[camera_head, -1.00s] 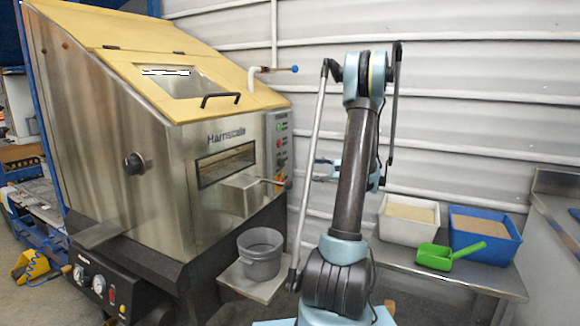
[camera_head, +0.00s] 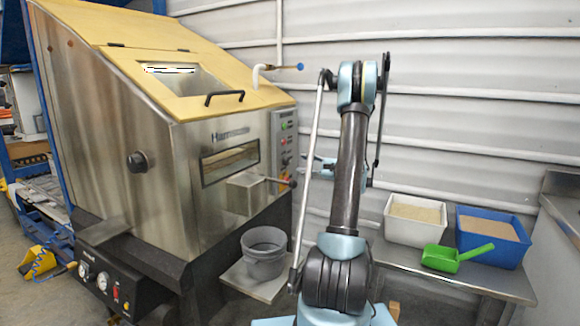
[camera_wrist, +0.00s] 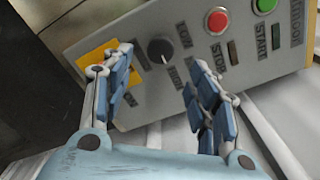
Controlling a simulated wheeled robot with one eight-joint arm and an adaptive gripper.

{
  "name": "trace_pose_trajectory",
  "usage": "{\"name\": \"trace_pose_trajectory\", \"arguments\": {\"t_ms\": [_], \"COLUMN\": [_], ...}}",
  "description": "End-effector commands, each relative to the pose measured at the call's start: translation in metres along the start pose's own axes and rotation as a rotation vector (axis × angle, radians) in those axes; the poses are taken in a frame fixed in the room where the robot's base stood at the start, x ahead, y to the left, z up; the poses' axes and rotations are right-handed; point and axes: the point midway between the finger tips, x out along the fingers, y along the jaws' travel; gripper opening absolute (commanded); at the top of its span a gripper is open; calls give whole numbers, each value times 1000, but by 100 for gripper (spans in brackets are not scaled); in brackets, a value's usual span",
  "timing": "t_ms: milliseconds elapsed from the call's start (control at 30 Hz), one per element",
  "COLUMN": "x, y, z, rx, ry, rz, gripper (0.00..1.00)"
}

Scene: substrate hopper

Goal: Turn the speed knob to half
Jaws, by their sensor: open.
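The black round knob (camera_wrist: 160,50) sits on the grey control panel (camera_wrist: 185,68) in the wrist view, with lettering beside it that reads unclearly at this size. My gripper (camera_wrist: 158,78) is open and empty. Its two blue fingers stand left and right of the knob in the picture, and no contact with the knob shows. In the head view, my gripper (camera_head: 318,165) is just right of the control panel (camera_head: 283,142) on the steel machine's right side.
A red button (camera_wrist: 218,21) and a green button (camera_wrist: 265,5) lie right of the knob. A yellow plate (camera_wrist: 95,52) is behind the left finger. In the head view, a grey bucket (camera_head: 264,262) stands below the outlet, and a handle bar (camera_head: 268,180) juts toward the panel.

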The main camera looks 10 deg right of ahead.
Motion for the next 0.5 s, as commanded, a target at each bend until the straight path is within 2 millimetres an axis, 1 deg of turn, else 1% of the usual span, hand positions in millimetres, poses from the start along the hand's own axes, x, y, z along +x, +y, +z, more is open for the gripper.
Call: {"name": "trace_pose_trajectory", "arguments": {"t_ms": [33, 200, 333, 500], "x": [10, 39, 57, 72], "y": [0, 0, 0, 0], "z": [0, 1, 1, 1], "rx": [0, 0, 0, 0], "ry": [-2, -3, -2, -1], "rz": [2, 2, 2, 1], "gripper": [54, 54, 54, 54]}}
